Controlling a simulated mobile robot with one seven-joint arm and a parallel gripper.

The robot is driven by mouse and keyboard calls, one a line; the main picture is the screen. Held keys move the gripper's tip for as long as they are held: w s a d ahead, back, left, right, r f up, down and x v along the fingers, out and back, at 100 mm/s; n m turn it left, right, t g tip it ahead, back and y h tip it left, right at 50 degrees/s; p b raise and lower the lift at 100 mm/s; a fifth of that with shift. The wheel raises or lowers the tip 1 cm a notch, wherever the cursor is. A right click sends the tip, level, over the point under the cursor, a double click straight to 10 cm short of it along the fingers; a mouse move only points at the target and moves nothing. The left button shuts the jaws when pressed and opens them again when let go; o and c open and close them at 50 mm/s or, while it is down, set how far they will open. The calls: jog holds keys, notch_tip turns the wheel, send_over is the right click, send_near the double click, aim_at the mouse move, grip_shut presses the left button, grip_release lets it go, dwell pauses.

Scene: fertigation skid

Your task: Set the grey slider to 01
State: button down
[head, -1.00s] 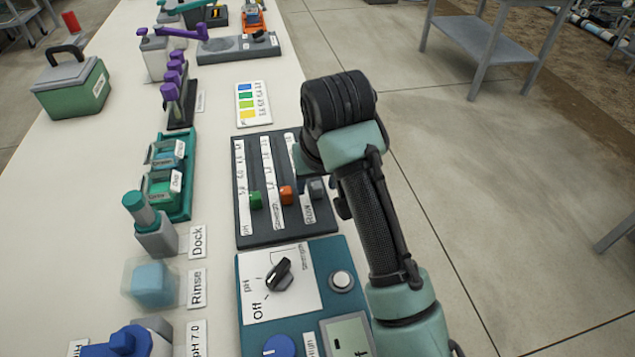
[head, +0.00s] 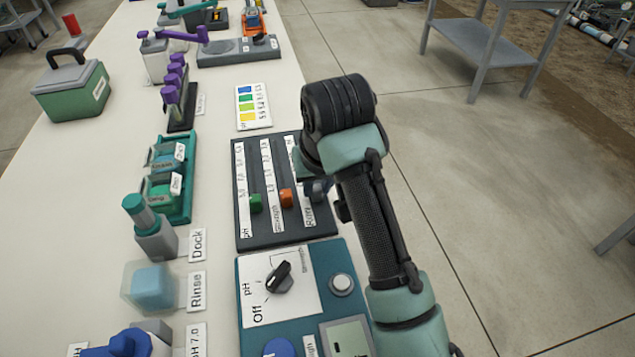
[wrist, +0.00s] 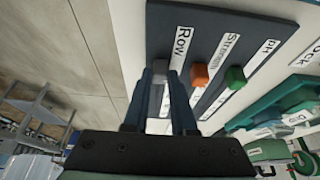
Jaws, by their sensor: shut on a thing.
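The dark slider board (head: 250,232) lies on the bench with three labelled tracks. The grey slider (wrist: 158,96) is on the track marked "Row", which is nearest the arm. In the wrist view my gripper (wrist: 160,82) has one finger on each side of the grey slider and is shut on it. In the head view my fingers and wrist hide most of that slider and part of its scale, so I cannot read its setting. The green slider (head: 256,203) and the orange slider (head: 287,198) sit beside it at about the same level.
A teal control box (head: 250,325) with a black knob (head: 279,277) and a round button (head: 342,284) stands just in front of the board. A colour chart card (head: 254,106) lies behind it. The teal tray (head: 187,205) is to the left. The floor right of the bench is open.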

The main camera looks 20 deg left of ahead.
dwell(0.9)
jog(key=shift+w+a+r+p, duration=0.2)
jog(key=shift+w+a+p, duration=0.15)
jog(key=shift+p, duration=0.1)
jog(key=shift+w+a+p, duration=0.45)
jog(key=shift+w+p, duration=0.15)
jog(key=shift+w, duration=0.2)
jog(key=shift+w+a+f, duration=0.2)
jog(key=shift+w+a, duration=0.1)
jog(key=shift+w, duration=0.2)
jog(key=c, duration=0.7)
grip_release()
